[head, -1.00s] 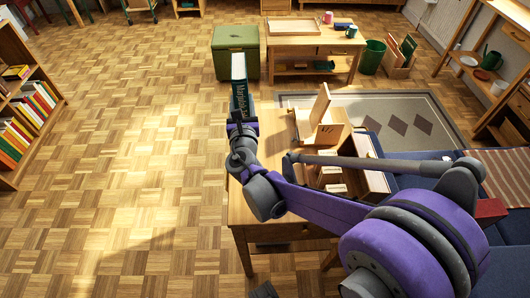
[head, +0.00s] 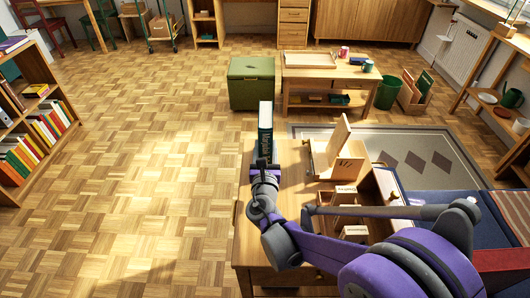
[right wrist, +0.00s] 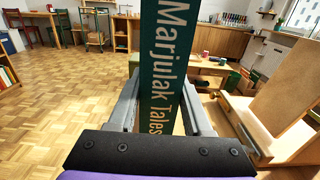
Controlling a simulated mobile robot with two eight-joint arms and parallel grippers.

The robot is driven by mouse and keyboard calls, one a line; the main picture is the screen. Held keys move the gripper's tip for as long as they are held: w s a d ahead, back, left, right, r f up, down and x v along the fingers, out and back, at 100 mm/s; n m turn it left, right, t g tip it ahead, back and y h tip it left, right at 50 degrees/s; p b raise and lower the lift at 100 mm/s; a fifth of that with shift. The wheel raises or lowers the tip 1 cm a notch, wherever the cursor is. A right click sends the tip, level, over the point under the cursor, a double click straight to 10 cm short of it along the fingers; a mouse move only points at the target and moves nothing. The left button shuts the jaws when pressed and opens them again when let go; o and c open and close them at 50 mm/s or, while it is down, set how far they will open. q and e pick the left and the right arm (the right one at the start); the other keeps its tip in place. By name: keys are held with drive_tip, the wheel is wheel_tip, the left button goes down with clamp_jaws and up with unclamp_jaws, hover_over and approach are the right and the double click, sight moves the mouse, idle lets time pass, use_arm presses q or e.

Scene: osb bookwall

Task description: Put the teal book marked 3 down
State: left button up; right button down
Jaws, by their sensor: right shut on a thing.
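The teal book (head: 265,132) stands upright in my right gripper (head: 264,170), at the far left part of the wooden table (head: 285,178). In the right wrist view the teal book (right wrist: 163,70) shows a spine lettered "Marjulak Tales", and the fingers of my right gripper (right wrist: 160,112) lie on either side of it, shut on it. No mark 3 is readable. The book's lower end is hidden, so I cannot tell whether it touches the tabletop. My left gripper is not in view.
A wooden stand with an upright board (head: 338,150) is on the table to the book's right, near an open box with dividers (head: 383,188). A green chest (head: 251,84) and a low table (head: 328,72) stand beyond. Parquet floor (head: 150,160) at left is clear.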

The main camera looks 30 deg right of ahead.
drive_tip(key=shift+f, duration=0.5)
drive_tip(key=shift+f, duration=0.1)
drive_tip(key=shift+c, duration=1.6)
unclamp_jaws()
drive_tip(key=p+v, duration=0.1)
drive_tip(key=v, duration=1.1)
drive_tip(key=shift+s, duration=0.1)
